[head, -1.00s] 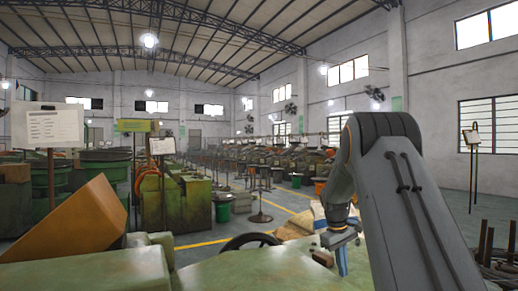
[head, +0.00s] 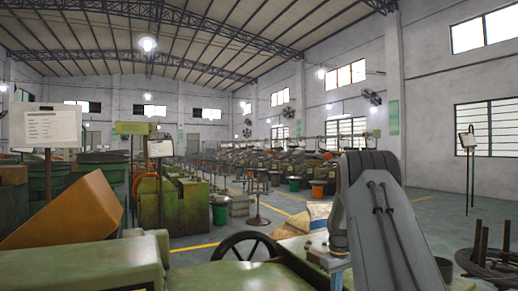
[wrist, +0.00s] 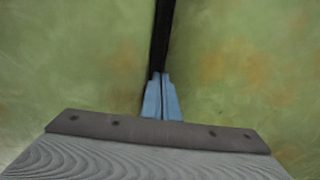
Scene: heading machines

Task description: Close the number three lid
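No number three shows on any lid, so I cannot tell which part is the number three lid. In the wrist view, two worn green metal surfaces, a left one (wrist: 75,60) and a right one (wrist: 245,65), are parted by a narrow dark gap (wrist: 160,35). My gripper (wrist: 159,80) has its blue fingers together, pointing at this gap, with nothing visible between them. Whether they touch the metal is unclear. In the head view, my gripper is mostly hidden low behind my arm, over the green machine (head: 225,277).
A black handwheel (head: 247,247) stands at the machine's far edge. An orange slanted hopper (head: 72,212) is at left. Dark upright rods (head: 480,240) stand at right. Sacks (head: 318,212) lie behind my arm. Open floor (head: 425,210) shows at right.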

